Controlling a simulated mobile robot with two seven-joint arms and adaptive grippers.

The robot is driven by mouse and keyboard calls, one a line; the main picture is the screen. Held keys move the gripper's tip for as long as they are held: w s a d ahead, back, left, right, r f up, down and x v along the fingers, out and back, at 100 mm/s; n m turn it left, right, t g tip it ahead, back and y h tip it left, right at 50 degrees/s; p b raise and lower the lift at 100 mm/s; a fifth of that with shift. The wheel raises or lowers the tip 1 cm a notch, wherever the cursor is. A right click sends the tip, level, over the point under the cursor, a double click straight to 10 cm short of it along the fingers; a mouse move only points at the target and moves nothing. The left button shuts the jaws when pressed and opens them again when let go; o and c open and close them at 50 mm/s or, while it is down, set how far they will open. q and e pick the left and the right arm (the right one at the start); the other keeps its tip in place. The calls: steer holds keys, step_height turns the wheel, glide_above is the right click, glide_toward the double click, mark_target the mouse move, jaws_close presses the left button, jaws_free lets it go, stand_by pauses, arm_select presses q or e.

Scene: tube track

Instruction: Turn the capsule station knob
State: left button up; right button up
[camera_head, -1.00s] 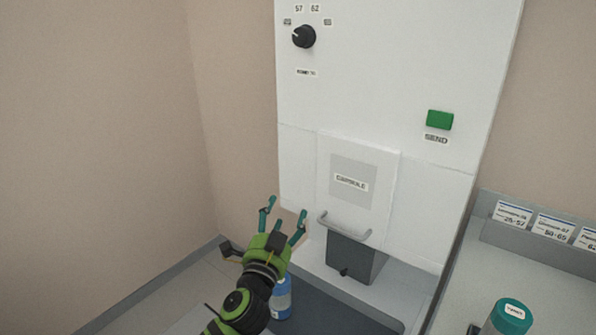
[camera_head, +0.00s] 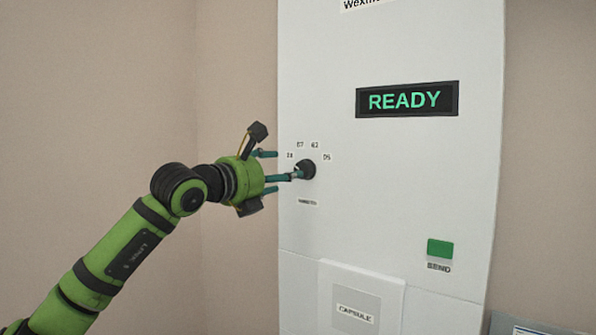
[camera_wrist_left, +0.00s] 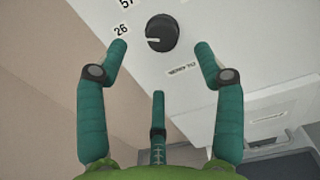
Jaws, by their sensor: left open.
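The black round knob (camera_head: 306,169) is on the upper left of the white station panel (camera_head: 400,215), with small number labels in an arc above it. My left gripper (camera_head: 282,172) is open at the panel's left edge. Its fingers point at the knob, and the middle one appears to overlap its left side. In the left wrist view the knob (camera_wrist_left: 161,33) lies ahead between the open fingertips, apart from both side fingers. Its white pointer line points left, toward the label 26 (camera_wrist_left: 120,29). My right gripper is not in view.
A screen (camera_head: 407,99) reading READY is above the knob. A green SEND button (camera_head: 440,249) is at lower right, and a CAPSULE door (camera_head: 358,305) is below. The left side is bare wall.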

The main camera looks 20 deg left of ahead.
mark_target(300, 169)
arm_select(q)
steer(key=p+x, duration=0.4)
steer(key=x, duration=0.2)
steer(key=shift+w+d+r, duration=0.1)
steer(key=shift+d, duration=0.05)
steer(key=shift+w+d, duration=0.15)
steer(key=shift+w, duration=0.2)
steer(key=shift+f, duration=0.2)
steer(key=shift+c, duration=0.4)
steer(key=c, duration=1.1)
